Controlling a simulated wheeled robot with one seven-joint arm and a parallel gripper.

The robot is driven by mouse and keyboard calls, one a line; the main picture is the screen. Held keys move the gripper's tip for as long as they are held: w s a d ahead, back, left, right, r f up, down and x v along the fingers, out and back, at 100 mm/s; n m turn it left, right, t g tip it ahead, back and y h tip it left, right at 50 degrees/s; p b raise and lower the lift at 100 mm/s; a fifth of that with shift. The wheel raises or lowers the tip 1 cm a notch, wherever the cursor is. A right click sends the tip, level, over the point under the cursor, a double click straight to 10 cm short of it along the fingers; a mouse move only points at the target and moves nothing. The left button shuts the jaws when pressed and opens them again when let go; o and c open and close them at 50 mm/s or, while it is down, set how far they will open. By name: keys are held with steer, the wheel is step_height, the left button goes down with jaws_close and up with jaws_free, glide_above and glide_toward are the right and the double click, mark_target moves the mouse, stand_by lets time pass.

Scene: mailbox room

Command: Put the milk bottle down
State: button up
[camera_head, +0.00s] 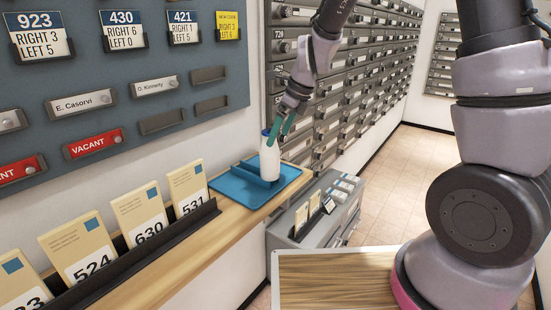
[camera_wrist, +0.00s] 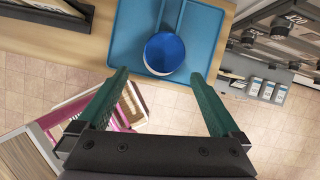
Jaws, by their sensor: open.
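The milk bottle (camera_head: 270,158) is white with a blue cap. It stands upright on the blue tray (camera_head: 234,188) at the far end of the wooden shelf. In the wrist view the bottle's blue cap (camera_wrist: 164,53) shows from above, over the tray (camera_wrist: 127,40), just beyond the fingertips. My gripper (camera_head: 279,130) is at the bottle's upper part in the head view, its green fingers close beside the cap. In the wrist view my gripper (camera_wrist: 158,76) has its two fingers spread wide with nothing between them.
Numbered envelopes (camera_head: 140,215) stand in a black rack (camera_head: 150,250) along the wooden shelf (camera_head: 205,245). A grey cabinet (camera_head: 290,240) with small items stands right of the shelf. Metal mailboxes (camera_head: 345,75) line the wall behind. Tiled floor (camera_head: 410,170) lies open to the right.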

mark_target(270, 153)
steer(key=x, duration=0.8)
steer(key=shift+w+a+f, duration=0.15)
steer(key=shift+w+f, duration=0.1)
jaws_close()
